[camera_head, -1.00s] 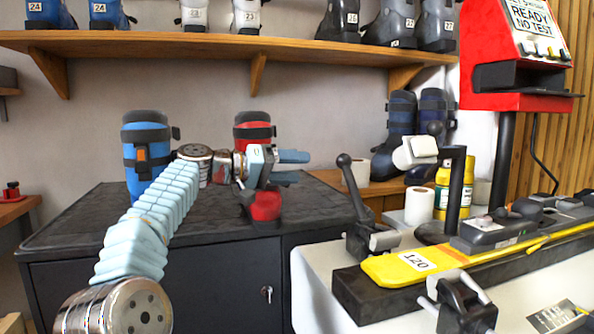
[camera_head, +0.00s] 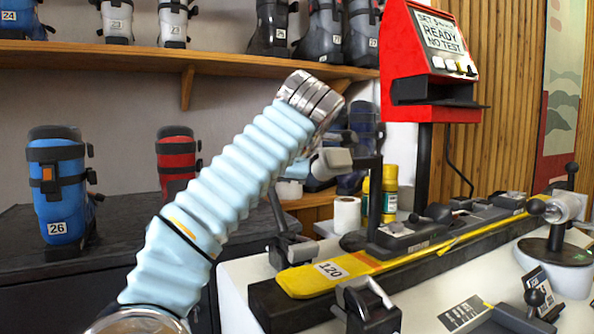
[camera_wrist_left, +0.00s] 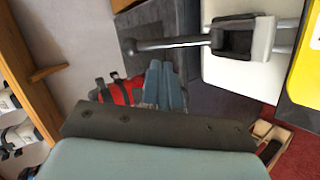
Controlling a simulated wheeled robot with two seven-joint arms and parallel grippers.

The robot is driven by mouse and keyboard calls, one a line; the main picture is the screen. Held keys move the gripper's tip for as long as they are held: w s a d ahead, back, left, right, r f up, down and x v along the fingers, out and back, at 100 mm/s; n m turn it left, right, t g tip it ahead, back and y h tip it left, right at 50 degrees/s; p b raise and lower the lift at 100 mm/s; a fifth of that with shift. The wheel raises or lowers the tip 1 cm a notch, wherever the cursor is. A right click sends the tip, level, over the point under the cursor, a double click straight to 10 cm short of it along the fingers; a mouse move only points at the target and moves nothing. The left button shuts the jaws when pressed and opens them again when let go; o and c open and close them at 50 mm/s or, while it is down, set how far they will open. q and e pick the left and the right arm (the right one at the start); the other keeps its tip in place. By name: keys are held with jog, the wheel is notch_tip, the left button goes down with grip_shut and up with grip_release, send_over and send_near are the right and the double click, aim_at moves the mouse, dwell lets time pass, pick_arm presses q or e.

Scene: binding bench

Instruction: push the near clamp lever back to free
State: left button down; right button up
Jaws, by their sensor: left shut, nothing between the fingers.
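The near clamp (camera_head: 292,250) sits at the ski's near left end, on the white bench. Its black lever (camera_head: 277,212) stands up, leaning left, with its upper end hidden behind my left arm. In the left wrist view the lever (camera_wrist_left: 170,43) runs left from the clamp (camera_wrist_left: 240,38) to its round knob. My left gripper (camera_wrist_left: 162,68) is shut and empty, with pale blue fingers pointing towards the lever. A small gap shows between fingertips and lever in that view; contact cannot be confirmed. In the head view my forearm mostly hides the gripper. My right gripper is out of view.
The yellow ski (camera_head: 330,275) lies along the bench. Another black clamp part (camera_head: 368,305) stands in front of it. A black stand (camera_head: 376,195) and paper roll (camera_head: 347,214) are right of the lever. A red machine (camera_head: 425,60) stands behind. Boots (camera_head: 60,190) sit left.

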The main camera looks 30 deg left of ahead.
pick_arm(q)
notch_tip(320, 180, up, 4)
jog(key=s+n+y, duration=0.2)
jog(key=n, duration=0.2)
send_over(275, 203)
jog(key=a, duration=0.2)
jog(key=f, duration=0.5)
jog(key=shift+w+d+f, duration=0.15)
jog(key=shift+w+f, duration=0.05)
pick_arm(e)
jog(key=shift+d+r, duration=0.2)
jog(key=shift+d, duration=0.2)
pick_arm(q)
jog(key=shift+r+p, duration=0.1)
jog(key=shift+p, duration=0.45)
jog(key=a+p, duration=0.1)
jog(key=w+a+f+h+p, duration=0.1)
jog(key=p, duration=0.1)
jog(key=shift+g, duration=0.4)
jog(key=shift+w+a+f+h, duration=0.15)
jog(key=shift+a+f+h, duration=0.15)
jog(key=shift+f, duration=0.1)
jog(key=shift+d, duration=0.1)
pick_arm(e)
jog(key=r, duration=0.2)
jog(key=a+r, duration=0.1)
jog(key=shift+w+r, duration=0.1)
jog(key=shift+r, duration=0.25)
